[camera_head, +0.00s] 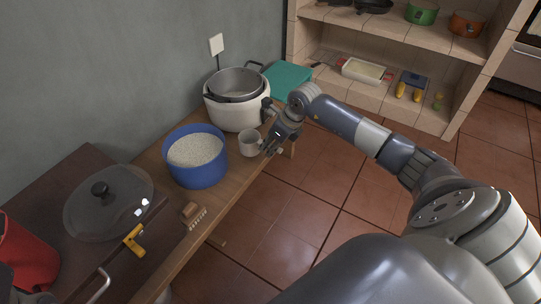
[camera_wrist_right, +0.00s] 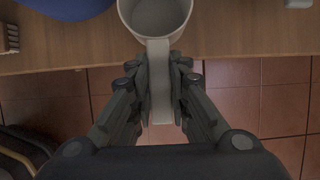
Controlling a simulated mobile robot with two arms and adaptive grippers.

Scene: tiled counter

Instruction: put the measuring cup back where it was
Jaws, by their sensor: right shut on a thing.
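The measuring cup (camera_head: 249,144), pale and empty, is upright at the front edge of the wooden counter, between the blue tub of white grains (camera_head: 196,156) and the white cooker (camera_head: 238,110). I cannot tell whether its base touches the wood. My right gripper (camera_head: 268,147) is at its right side. In the right wrist view the cup (camera_wrist_right: 155,16) is cut off at the top, and my right gripper (camera_wrist_right: 160,88) is shut on its handle. A dark grey piece at the bottom left corner of the head view seems to be my left gripper; its jaws cannot be made out.
A steel pot (camera_head: 236,84) sits in the cooker. A wooden brush (camera_head: 191,211) lies in front of the tub. A glass lid (camera_head: 108,203), a yellow-handled tool (camera_head: 134,240) and a red container (camera_head: 24,258) are at the left. A tiled shelf (camera_head: 375,92) stands behind. Open floor lies right of the counter.

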